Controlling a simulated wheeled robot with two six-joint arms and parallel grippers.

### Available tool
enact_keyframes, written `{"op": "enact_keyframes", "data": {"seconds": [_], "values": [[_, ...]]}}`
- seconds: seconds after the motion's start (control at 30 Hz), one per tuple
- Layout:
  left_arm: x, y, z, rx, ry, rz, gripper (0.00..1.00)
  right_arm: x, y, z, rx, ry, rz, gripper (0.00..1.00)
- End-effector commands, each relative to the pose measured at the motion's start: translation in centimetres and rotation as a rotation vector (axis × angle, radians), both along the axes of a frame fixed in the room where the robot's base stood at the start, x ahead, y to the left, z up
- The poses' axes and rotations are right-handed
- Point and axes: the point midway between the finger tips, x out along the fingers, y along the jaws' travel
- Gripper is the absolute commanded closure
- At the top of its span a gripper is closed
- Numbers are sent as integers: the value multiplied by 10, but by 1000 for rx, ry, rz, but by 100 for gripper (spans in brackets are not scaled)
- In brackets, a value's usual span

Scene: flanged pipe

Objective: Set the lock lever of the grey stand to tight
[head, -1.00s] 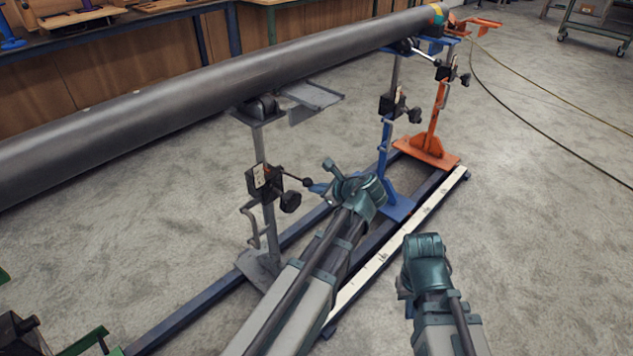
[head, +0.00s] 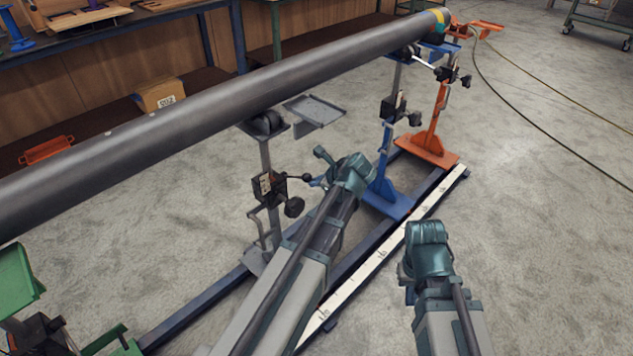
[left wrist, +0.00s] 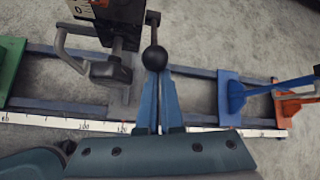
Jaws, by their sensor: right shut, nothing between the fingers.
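The grey stand (head: 266,165) stands under the pipe (head: 190,118). Its dark clamp block (head: 266,188) carries a lock lever (head: 293,178) with a black ball end, pointing right, and a separate dark knob (head: 294,207). My left gripper (head: 318,182) is close to the right of the ball. In the left wrist view, the ball (left wrist: 154,58) is at the blue fingertips of my left gripper (left wrist: 161,72). Only a narrow gap shows between the fingers; whether they grip the ball is unclear. My right gripper (head: 425,228) is shut and empty, away from the stand.
A blue stand (head: 384,165) and an orange stand (head: 437,120) are further back on the blue floor rail (head: 195,312). A white scale strip (head: 385,248) runs along the rail. A grey tray (head: 314,109) juts out near the grey stand's top.

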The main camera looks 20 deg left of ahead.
Motion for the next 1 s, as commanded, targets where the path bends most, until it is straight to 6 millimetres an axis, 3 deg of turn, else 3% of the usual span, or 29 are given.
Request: {"op": "enact_keyframes", "data": {"seconds": [0.37, 0.77, 1.0], "values": [[0, 3, 0, 11, -2, 2, 100, 0, 0, -2, 0, 0, 0, 100], [5, -13, -38, 3, 1, 3, 100, 0, -1, -39, -5, -1, 2, 100], [-7, -31, -6, 1, 0, 1, 100, 0, 0, -6, -2, -1, 1, 100]]}}
